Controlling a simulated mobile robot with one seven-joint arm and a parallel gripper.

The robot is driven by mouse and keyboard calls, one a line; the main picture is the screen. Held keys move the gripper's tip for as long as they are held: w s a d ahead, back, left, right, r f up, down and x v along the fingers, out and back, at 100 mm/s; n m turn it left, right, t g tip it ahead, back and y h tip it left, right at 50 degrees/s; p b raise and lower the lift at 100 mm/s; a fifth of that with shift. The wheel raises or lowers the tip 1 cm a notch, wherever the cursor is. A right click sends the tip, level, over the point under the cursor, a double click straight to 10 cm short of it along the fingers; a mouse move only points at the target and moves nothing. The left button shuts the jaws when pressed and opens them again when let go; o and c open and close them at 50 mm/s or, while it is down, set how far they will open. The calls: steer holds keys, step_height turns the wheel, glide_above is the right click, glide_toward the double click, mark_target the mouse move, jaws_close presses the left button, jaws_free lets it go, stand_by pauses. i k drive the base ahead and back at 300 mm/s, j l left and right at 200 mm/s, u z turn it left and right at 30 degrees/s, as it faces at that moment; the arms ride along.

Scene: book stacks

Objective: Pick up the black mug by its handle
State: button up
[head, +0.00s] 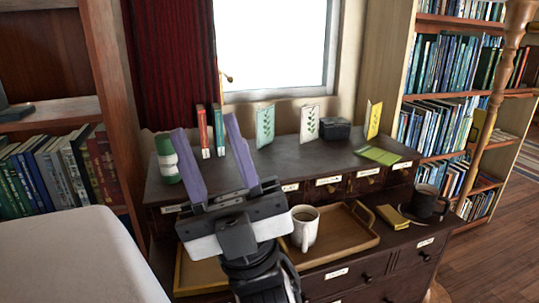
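The black mug (424,201) stands upright on a dark saucer (402,211) at the right end of the cabinet's lower ledge. Its handle appears to be on its right side, but it is small and dark. My gripper (207,124) is in the left middle of the view, with two purple fingers pointing up and spread apart. It is open with nothing between the fingers. It is well to the left of the black mug and apart from it.
A white mug (305,229) stands on a wooden tray (358,240) left of the black mug. A yellow box (392,217) lies close beside the saucer. Cards, books and a green-and-white bottle (166,158) stand on the upper top. A bookshelf (450,90) rises at right.

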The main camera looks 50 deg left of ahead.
mark_target(426, 197)
steer(key=i+l+u, duration=0.75)
steer(key=i+l, duration=0.2)
steer(key=l, duration=0.2)
steer(key=i+l+u, duration=0.15)
steer(key=i, duration=0.25)
steer(key=i+l+u, duration=0.15)
steer(key=i+l, duration=0.2)
